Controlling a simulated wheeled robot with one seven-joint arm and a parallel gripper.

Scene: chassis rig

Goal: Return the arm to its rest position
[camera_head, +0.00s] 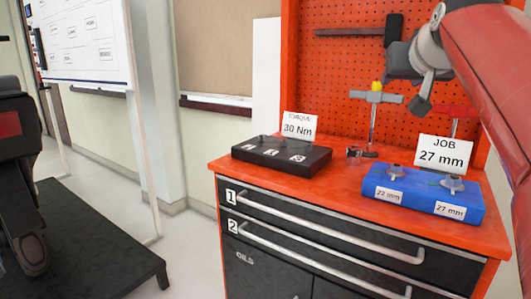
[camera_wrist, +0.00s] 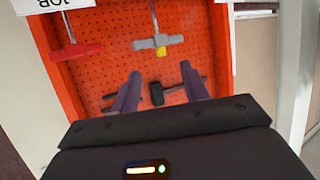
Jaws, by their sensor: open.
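My red arm (camera_head: 492,62) reaches in from the right in the head view, raised above the orange-topped workbench. My gripper (camera_wrist: 160,70) shows in the wrist view with its two dark fingers well apart. Nothing is between the fingers but the distant pegboard and a hammer hanging on it. In the head view, the grey and dark end of the arm hangs in front of the orange pegboard (camera_head: 340,75), and its fingers are hard to make out there.
The workbench (camera_head: 225,166) bears a black tray (camera_head: 282,153), a blue block (camera_head: 423,192) with two fittings, and signs reading 30 Nm and JOB 27 mm. T-handled tools (camera_head: 376,97) stand behind. A dark platform (camera_head: 95,250) is at left, with clear floor between.

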